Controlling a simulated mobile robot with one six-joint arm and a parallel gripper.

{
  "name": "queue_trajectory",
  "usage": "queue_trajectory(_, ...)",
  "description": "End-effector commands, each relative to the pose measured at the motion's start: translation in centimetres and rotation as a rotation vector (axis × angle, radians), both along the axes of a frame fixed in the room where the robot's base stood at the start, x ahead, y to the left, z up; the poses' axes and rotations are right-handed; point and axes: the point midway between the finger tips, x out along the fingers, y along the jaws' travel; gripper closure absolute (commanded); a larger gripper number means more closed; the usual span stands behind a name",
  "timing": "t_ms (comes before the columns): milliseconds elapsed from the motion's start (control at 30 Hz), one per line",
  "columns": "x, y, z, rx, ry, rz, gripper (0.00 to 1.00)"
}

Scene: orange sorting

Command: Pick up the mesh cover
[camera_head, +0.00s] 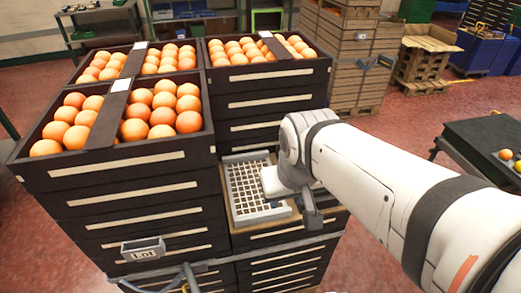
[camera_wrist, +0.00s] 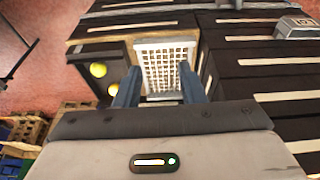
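The mesh cover (camera_head: 247,186) is a pale grey grid with a solid frame. It lies on top of the lower crate stack, in the middle of the head view. In the wrist view the mesh cover (camera_wrist: 166,66) shows ahead of and between my fingers. My gripper (camera_wrist: 158,68) is open, with its two blue-grey fingers apart on either side of the grid. I cannot tell whether the fingers touch the frame. In the head view my arm hides the cover's right side and most of the gripper.
Taller dark crates filled with oranges (camera_head: 163,116) stand left of and behind the cover. A grey label holder (camera_head: 143,249) hangs on the front left stack. In the wrist view a dark box with yellowish fruit (camera_wrist: 98,70) sits beside the cover. Wooden crates (camera_head: 350,55) stand behind.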

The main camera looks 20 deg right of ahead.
Motion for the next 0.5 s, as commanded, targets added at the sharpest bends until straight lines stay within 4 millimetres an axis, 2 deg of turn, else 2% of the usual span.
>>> queue_trajectory(333,0.02,0.0,-0.04,0.0,0.001,0.001,0.64)
queue_trajectory(433,0.08,0.0,-0.08,0.002,0.003,-0.005,0.58)
queue_trajectory(500,0.4,0.02,-0.37,0.016,0.015,-0.03,0.58)
